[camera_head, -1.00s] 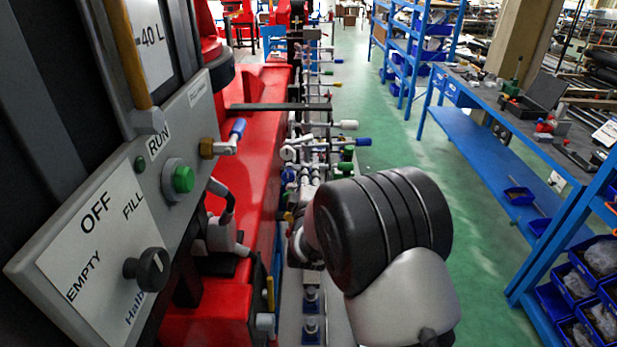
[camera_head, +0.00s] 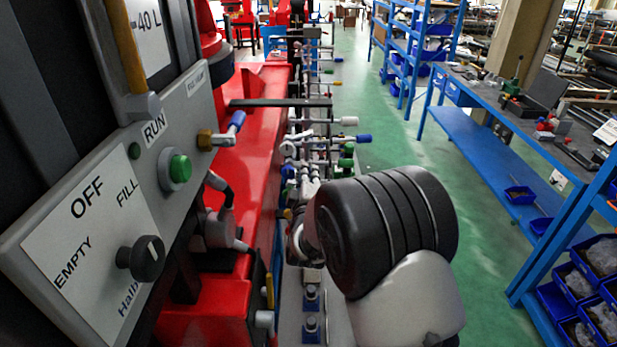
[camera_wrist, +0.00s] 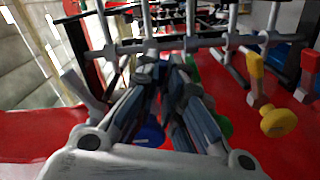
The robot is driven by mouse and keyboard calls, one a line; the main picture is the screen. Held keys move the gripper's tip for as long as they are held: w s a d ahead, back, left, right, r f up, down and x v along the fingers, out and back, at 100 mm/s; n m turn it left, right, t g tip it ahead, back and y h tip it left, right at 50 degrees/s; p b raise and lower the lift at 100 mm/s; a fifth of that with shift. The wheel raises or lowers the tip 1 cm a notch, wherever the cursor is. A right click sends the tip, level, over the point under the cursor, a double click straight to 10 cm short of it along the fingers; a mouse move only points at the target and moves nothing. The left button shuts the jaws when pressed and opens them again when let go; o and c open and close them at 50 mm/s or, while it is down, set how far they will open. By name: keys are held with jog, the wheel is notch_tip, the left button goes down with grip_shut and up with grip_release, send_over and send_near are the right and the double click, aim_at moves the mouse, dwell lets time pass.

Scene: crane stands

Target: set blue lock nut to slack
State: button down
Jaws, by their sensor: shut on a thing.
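In the wrist view, my gripper (camera_wrist: 167,62) has its two fingers drawn together at the tips, by the grey rods and fittings of the crane stand. They are shut on a small part there; the fingers hide most of it, and I cannot tell its colour. A round blue part (camera_wrist: 150,132) shows partly behind the fingers, low in the wrist view. I cannot tell whether it is the blue lock nut. In the head view, my wrist and forearm hide the gripper tips. A blue-tipped handle (camera_head: 363,138) shows on the far rods.
A grey control panel (camera_head: 110,205) with a black knob (camera_head: 147,257) and green button (camera_head: 179,168) stands close on the left. The red crane body (camera_head: 262,150) lies beside the rods. A yellow knob (camera_wrist: 278,122) is at right in the wrist view. Green floor is open toward the blue bench (camera_head: 470,130).

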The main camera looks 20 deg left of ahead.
jog(key=c, duration=2)
grip_release()
